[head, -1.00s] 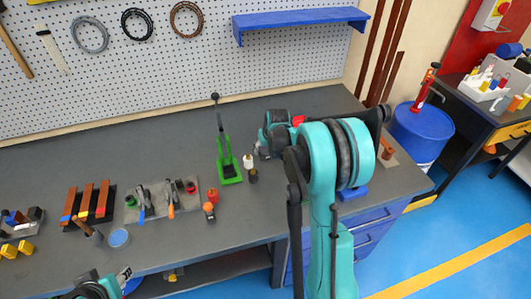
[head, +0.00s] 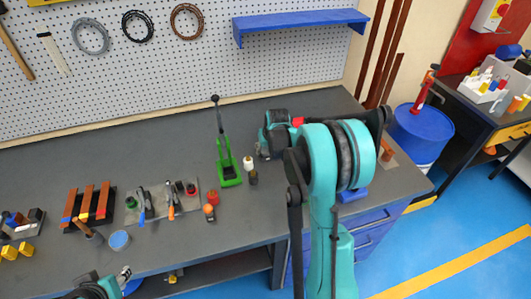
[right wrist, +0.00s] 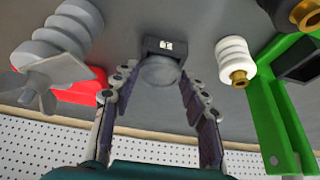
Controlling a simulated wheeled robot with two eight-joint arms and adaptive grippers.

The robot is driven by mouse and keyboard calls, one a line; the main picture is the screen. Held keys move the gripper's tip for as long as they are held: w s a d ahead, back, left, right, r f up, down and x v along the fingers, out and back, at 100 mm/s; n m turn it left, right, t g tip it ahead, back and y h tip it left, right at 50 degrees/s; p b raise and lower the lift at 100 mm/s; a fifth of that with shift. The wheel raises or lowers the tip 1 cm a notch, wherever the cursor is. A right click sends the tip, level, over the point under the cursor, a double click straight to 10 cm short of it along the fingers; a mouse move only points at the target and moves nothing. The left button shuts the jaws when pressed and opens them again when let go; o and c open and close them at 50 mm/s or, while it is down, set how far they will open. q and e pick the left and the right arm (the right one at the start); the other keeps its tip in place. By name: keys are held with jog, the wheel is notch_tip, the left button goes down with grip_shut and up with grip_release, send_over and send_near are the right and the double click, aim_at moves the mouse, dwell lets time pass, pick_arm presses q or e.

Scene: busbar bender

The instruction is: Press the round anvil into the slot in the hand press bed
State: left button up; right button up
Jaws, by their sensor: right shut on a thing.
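The hand press (head: 228,170) is green with an upright black-knobbed lever, standing mid-bench. In the right wrist view its green frame (right wrist: 268,112) is at the right edge, with a dark recess (right wrist: 302,62) in it. My right gripper (right wrist: 158,78) is shut on a grey rounded piece (right wrist: 160,70), which I take for the round anvil. A black block with a white mark shows at its far end. The press is to the side of the gripper, apart from it. In the head view my right arm hides the held piece. My left gripper (head: 118,278) is at the lower left, small and partly cut off.
A white ribbed spool (head: 248,162) and a dark cylinder (head: 253,178) stand beside the press. A grey ribbed part (right wrist: 68,45) and something red (right wrist: 85,90) are on the other side of my right gripper. Bench behind the press is clear.

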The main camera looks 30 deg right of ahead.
aim_at(267, 152)
pick_arm(q)
jog(key=shift+r+p, duration=0.7)
jog(key=shift+r, duration=0.1)
pick_arm(e)
jog(key=shift+r, duration=1.15)
jog(key=shift+r, duration=0.1)
jog(key=shift+r+p, duration=1.85)
jog(key=shift+r, duration=0.7)
pick_arm(q)
notch_tip(267, 152, up, 4)
jog(key=shift+f, duration=0.25)
